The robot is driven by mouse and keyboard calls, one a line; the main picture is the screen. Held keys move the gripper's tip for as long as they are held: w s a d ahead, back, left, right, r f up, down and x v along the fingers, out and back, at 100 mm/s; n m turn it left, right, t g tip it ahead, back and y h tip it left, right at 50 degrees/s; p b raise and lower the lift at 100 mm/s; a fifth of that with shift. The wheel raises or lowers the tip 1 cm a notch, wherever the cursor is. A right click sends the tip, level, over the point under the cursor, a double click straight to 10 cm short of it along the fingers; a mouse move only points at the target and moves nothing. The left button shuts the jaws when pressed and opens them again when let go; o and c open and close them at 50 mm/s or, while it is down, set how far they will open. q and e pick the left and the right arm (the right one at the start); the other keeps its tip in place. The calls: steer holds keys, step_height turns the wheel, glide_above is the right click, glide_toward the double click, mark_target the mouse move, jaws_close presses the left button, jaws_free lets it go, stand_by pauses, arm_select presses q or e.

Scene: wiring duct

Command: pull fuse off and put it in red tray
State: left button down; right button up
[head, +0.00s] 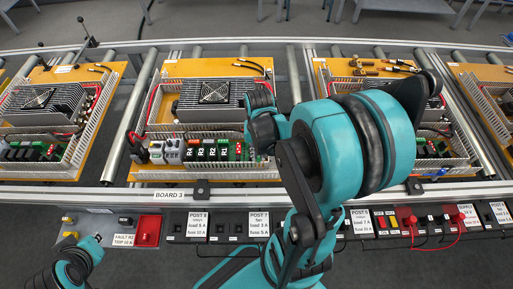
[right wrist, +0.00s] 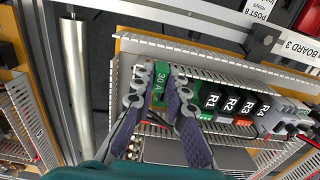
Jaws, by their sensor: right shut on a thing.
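The fuse is a green block marked 30 A (right wrist: 161,80), at the end of the relay row beside R1 on the middle board. My right gripper (right wrist: 160,98) is shut on it, with one grey-purple finger on each side. I cannot tell whether the fuse is still seated in its holder. In the head view my right wrist hides most of that gripper and the fuse. The red tray (head: 148,231) lies at the front left, beside a label reading FAULT R2 TRIP 10 A. My left gripper (head: 95,241) is at the lower left, near the tray; its fingers are too small to read.
Relays R1 to R4 (head: 207,152) stand in a row beside the fuse. A finned heat sink with a fan (head: 214,93) sits behind them. Slotted white duct walls edge the board. Other boards (head: 45,105) lie on both sides. Labelled posts (head: 258,224) line the front rail.

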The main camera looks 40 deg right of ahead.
steer(key=shift+r, duration=0.1)
stand_by(0.3)
steer(key=shift+r+p, duration=1.7)
steer(key=shift+r, duration=0.2)
